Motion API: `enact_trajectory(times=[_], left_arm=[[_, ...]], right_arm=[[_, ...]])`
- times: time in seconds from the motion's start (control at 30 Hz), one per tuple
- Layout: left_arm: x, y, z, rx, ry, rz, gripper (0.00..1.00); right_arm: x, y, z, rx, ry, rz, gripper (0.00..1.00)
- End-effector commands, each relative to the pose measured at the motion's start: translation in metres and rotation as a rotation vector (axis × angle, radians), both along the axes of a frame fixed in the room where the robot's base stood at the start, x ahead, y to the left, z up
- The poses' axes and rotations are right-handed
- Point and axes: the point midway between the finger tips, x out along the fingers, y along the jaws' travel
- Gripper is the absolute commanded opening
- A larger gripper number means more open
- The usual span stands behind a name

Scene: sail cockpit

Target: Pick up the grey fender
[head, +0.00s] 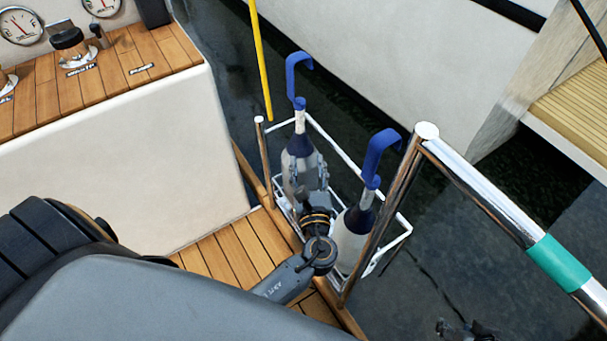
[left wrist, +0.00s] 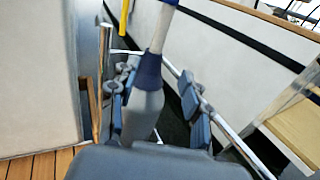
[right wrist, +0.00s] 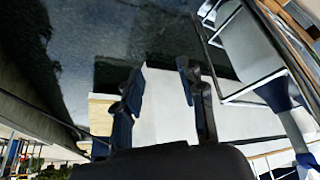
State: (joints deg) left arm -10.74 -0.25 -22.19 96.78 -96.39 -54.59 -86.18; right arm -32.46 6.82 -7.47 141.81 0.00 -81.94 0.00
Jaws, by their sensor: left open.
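Two grey fenders with navy tops and blue hooks stand upright in a white wire rack (head: 406,238). The far fender (head: 299,146) is at the rack's left end, the near fender (head: 350,240) at its right. My left gripper (head: 307,172) is at the far fender, partly hiding its body. In the left wrist view this fender (left wrist: 144,108) stands between the open fingers; contact cannot be told. My right gripper (right wrist: 160,78) is open and empty, away from the rack; it shows small at the bottom right of the head view.
A chrome rail (head: 485,195) with a teal band rises right of the rack. A yellow pole (head: 261,60) stands behind it. The white cockpit wall (head: 125,150) and teak deck (head: 235,248) are to the left. Dark water lies beyond the rack.

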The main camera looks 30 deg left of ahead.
Motion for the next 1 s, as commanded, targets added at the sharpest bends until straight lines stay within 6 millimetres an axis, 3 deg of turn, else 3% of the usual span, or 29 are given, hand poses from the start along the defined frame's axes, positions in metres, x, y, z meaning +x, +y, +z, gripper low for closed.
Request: enact_trajectory(times=[0.4,0.67,1.0], left_arm=[[0.061,0.039,0.0,0.005,-0.002,0.001,0.48],[0.075,0.05,-0.001,0.003,-0.001,0.0,0.48],[0.106,0.074,-0.001,0.002,-0.003,0.001,0.48]], right_arm=[[0.046,0.015,0.019,0.05,-0.233,0.019,0.4],[0.06,0.02,0.028,0.068,-0.312,0.025,0.4],[0.097,0.035,0.061,0.123,-0.563,0.043,0.4]])
